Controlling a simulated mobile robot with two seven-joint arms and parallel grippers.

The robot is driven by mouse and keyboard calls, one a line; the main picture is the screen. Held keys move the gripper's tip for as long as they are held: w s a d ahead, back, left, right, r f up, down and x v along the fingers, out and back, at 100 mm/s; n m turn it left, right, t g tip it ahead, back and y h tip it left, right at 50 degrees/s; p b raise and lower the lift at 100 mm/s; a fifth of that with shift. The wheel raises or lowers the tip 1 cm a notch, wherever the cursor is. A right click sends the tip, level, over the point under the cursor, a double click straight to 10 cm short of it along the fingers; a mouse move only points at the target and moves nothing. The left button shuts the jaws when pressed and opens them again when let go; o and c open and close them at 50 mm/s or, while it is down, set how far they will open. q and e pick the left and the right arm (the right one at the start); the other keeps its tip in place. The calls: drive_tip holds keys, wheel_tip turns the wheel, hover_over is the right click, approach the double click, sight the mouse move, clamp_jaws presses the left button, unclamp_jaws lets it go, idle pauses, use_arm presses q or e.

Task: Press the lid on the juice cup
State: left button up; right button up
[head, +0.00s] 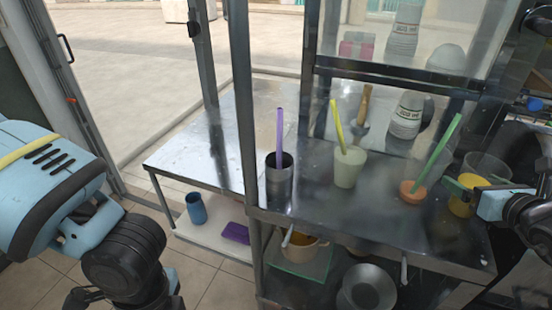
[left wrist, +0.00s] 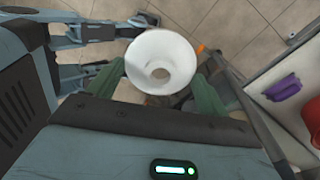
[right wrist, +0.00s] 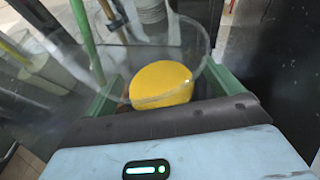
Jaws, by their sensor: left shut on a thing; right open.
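The juice cup is a clear, wide-mouthed cup (head: 490,165) with yellow juice (head: 462,198) in it, at the right end of the metal counter. In the right wrist view the clear cup (right wrist: 195,45) with its yellow juice (right wrist: 162,84) is between the green fingers of my open right gripper (right wrist: 165,88). The cup's lower part is hidden there. The left gripper's fingers do not show clearly in the head view.
A metal post (head: 243,110) rises at the counter's left. Pots sit below.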

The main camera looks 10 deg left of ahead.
drive_tip(key=shift+c, duration=0.4)
drive_tip(key=c, duration=1.2)
drive_tip(key=shift+r, duration=0.2)
drive_tip(key=shift+r, duration=1.75)
approach(473, 164)
drive_tip(key=shift+s+a, duration=0.75)
drive_tip(key=shift+s, duration=3.1)
use_arm(q)
drive_tip(key=shift+t, duration=0.6)
drive_tip(key=shift+w+r+p, duration=0.2)
drive_tip(key=shift+r+p, duration=0.6)
drive_tip(key=shift+r, duration=0.7)
drive_tip(key=shift+w+r+p, duration=0.15)
drive_tip(key=shift+r+p, duration=0.6)
drive_tip(key=shift+r, duration=0.7)
use_arm(e)
drive_tip(key=shift+s+f, duration=0.25)
drive_tip(key=shift+s, duration=0.35)
drive_tip(key=shift+s+f, duration=0.2)
drive_tip(key=shift+s, duration=0.35)
